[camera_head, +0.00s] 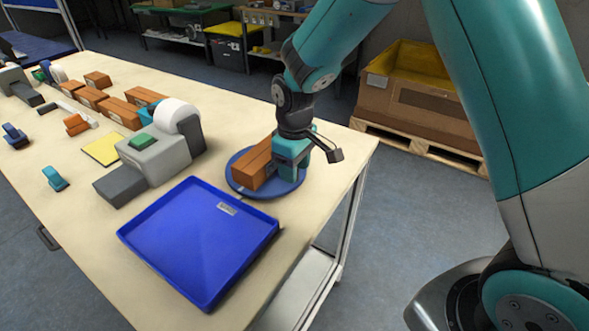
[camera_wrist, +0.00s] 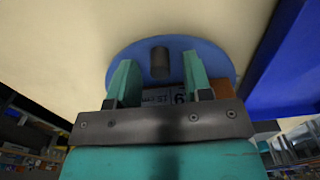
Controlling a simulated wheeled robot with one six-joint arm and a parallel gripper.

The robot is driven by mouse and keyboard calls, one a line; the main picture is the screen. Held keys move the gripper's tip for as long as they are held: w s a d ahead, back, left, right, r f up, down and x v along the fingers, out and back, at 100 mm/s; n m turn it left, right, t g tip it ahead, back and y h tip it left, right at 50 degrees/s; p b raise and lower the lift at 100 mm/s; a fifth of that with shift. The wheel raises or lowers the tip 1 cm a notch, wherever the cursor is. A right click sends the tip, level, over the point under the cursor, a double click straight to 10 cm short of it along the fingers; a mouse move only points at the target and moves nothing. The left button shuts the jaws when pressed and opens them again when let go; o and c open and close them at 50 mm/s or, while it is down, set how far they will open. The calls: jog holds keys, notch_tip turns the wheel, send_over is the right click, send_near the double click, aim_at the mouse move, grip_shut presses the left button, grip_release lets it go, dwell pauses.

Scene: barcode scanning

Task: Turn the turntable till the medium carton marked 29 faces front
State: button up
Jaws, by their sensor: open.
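The turntable (camera_head: 262,191) is a round blue disc near the table's right end, and it fills the upper middle of the wrist view (camera_wrist: 215,62). A brown carton (camera_head: 250,163) stands on it, just left of my gripper (camera_head: 290,160). In the wrist view the carton (camera_wrist: 222,92) is mostly hidden behind my gripper (camera_wrist: 158,68); part of a pale label with a "6" shows, and no 29 is readable. A short dark peg (camera_wrist: 160,62) on the disc lies between my open, teal fingers. I cannot tell whether they touch it.
A blue tray (camera_head: 200,245) lies close in front of the turntable. A grey label printer (camera_head: 160,155) stands to the left, with a yellow pad (camera_head: 102,149) and several brown cartons (camera_head: 120,112) beyond. A pallet box (camera_head: 420,95) stands on the floor behind the table.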

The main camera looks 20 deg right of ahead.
jog(key=shift+f, duration=0.6)
grip_shut()
